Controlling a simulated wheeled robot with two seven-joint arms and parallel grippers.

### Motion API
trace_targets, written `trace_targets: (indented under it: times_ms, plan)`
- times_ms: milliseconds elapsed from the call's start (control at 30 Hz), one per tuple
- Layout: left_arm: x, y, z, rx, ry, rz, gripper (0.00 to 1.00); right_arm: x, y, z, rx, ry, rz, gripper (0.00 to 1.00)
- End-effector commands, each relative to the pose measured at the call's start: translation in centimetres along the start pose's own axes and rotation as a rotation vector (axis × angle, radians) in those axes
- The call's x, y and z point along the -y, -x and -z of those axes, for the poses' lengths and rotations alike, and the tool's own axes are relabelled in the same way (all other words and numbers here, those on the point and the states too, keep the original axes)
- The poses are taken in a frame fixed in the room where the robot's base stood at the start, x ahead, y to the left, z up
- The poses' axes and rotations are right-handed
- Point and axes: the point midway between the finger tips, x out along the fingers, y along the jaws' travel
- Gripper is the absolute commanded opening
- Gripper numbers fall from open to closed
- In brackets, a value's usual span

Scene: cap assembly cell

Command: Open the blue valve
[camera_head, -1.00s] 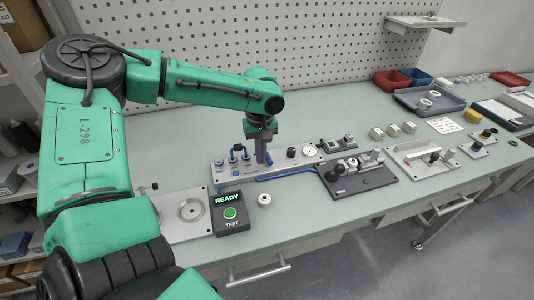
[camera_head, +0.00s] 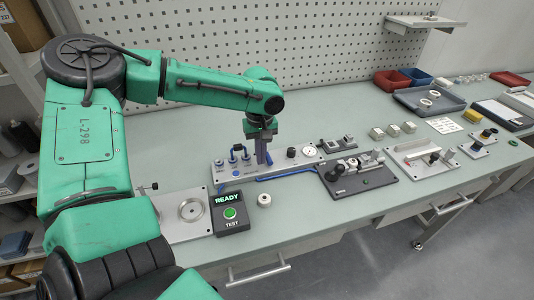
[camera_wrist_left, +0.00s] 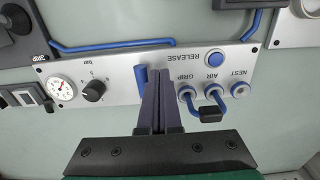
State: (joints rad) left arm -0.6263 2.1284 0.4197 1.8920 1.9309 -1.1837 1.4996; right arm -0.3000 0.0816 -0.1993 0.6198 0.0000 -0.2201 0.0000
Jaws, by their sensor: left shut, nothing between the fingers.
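The blue valve handle (camera_wrist_left: 140,78) sits on the grey pneumatic panel (camera_wrist_left: 118,92) in the wrist view, between the black knob and the blue-fitted ports. My left gripper (camera_wrist_left: 159,74) is shut and empty, its two dark fingers together, with the tips right beside the handle. I cannot tell whether they touch it. In the head view the left gripper (camera_head: 263,162) points down over the middle of the panel (camera_head: 232,174), and its fingers largely hide the valve. My right gripper is out of view.
The panel also carries a pressure gauge (camera_wrist_left: 60,88), a black knob (camera_wrist_left: 93,90), a blue RELEASE button (camera_wrist_left: 215,59) and hose fittings (camera_wrist_left: 213,92). A dark fixture (camera_head: 358,178) stands to the right.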

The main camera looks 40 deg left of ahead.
Motion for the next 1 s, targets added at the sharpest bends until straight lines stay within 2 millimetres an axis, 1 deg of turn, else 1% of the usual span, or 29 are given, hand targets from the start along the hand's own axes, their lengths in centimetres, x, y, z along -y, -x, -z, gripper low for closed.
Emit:
trace_targets:
  times_ms: [800, 1000]
  plan:
    - [0.0, -1.7, 0.0, 0.000, 0.000, 0.001, 0.00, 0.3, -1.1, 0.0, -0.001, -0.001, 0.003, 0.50]
    - [0.0, -1.3, 0.0, 0.000, 0.000, 0.001, 0.00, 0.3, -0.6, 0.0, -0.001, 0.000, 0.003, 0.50]
